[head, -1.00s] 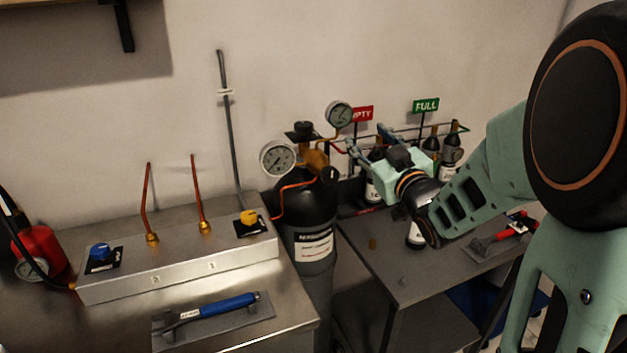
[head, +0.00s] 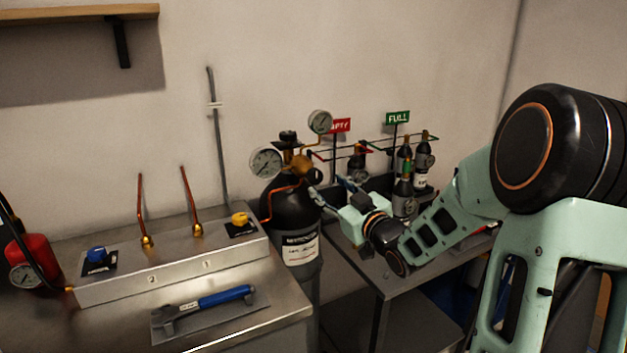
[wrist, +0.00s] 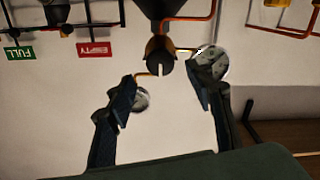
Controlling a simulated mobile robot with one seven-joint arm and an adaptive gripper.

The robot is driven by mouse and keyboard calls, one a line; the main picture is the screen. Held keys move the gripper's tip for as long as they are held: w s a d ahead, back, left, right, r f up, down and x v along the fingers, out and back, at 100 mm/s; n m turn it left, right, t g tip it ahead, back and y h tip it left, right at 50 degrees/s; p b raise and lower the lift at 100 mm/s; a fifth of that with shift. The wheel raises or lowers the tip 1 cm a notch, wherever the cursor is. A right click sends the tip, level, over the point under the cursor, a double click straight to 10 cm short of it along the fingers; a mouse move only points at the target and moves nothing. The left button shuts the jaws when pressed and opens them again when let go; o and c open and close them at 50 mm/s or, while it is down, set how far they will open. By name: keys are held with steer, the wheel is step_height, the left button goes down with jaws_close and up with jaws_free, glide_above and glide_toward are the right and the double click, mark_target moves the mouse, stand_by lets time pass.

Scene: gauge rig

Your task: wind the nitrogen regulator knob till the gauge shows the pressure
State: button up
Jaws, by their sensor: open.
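The black nitrogen cylinder (head: 289,212) stands between the two benches in the head view. Its brass regulator (head: 300,165) carries a large white gauge (head: 265,163) on the left and a smaller gauge (head: 320,122) above. In the wrist view, upside down, the dark round knob (wrist: 160,62) with a pale mark faces me. The large gauge (wrist: 212,60) is partly behind a finger, and the small gauge (wrist: 140,99) is beside the other. My gripper (head: 327,190) is open and empty, right of the cylinder. Its fingertips (wrist: 162,86) are apart, with the knob beyond the gap. I cannot read the needles.
A metal manifold box (head: 170,258) with blue and yellow knobs stands on the left bench, with a blue-handled wrench (head: 210,302) in front. Small bottles (head: 405,185) and the red EMPTY (head: 341,125) and green FULL (head: 398,118) signs are behind my arm on the right bench.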

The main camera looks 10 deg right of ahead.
mark_target(316, 178)
steer(key=x, duration=0.7)
steer(key=shift+w+a, duration=0.1)
steer(key=shift+w, duration=0.1)
steer(key=shift+c, duration=0.4)
steer(key=c, duration=1.1)
